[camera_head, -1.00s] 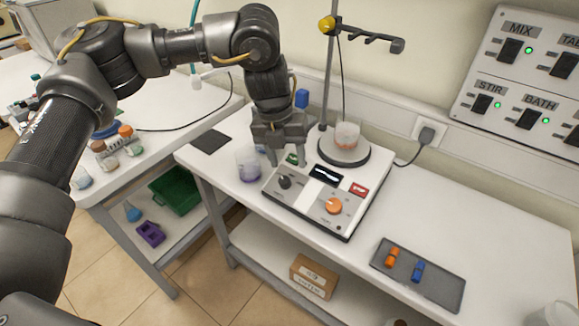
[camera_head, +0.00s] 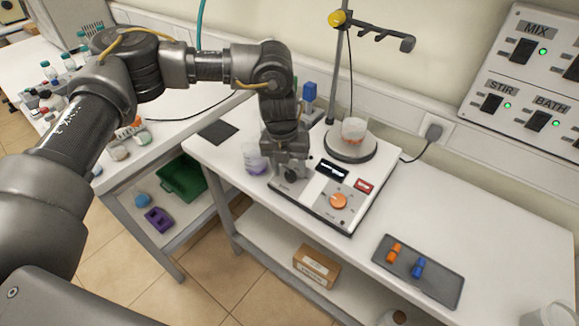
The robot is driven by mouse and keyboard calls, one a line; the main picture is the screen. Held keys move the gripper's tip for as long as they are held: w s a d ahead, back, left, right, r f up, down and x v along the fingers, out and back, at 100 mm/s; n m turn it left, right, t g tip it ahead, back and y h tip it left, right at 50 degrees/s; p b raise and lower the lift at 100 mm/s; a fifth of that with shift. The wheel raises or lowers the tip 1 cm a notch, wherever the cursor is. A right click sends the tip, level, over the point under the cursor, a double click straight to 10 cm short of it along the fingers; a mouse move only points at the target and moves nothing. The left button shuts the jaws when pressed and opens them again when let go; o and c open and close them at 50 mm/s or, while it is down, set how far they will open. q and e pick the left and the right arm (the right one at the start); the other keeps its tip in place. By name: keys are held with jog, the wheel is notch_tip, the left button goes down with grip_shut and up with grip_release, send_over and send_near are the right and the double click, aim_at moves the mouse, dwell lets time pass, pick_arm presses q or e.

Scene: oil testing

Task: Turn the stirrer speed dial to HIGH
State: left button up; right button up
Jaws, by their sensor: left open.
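The stirrer (camera_head: 350,215) is a white hotplate unit on the bench, with a round plate holding a beaker of orange-red liquid (camera_head: 353,130). Its front panel has an orange dial (camera_head: 339,201), a dark display (camera_head: 332,170) and a red switch (camera_head: 364,186). A dark dial seen earlier at the panel's left is now mostly hidden by my gripper. My left gripper (camera_head: 290,178) is open and points down at the left part of the panel, over that dark dial. Whether its fingers touch the dial cannot be told. My right gripper is not in view.
A beaker of purple liquid (camera_head: 255,160) stands close to the left of my gripper. A stand with a clamp (camera_head: 375,30) rises behind the stirrer. A grey tray (camera_head: 440,285) with an orange and a blue piece lies at the right. The bench between is clear.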

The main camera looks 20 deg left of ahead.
pick_arm(q)
jog(key=shift+f, duration=0.55)
jog(key=c, duration=1)
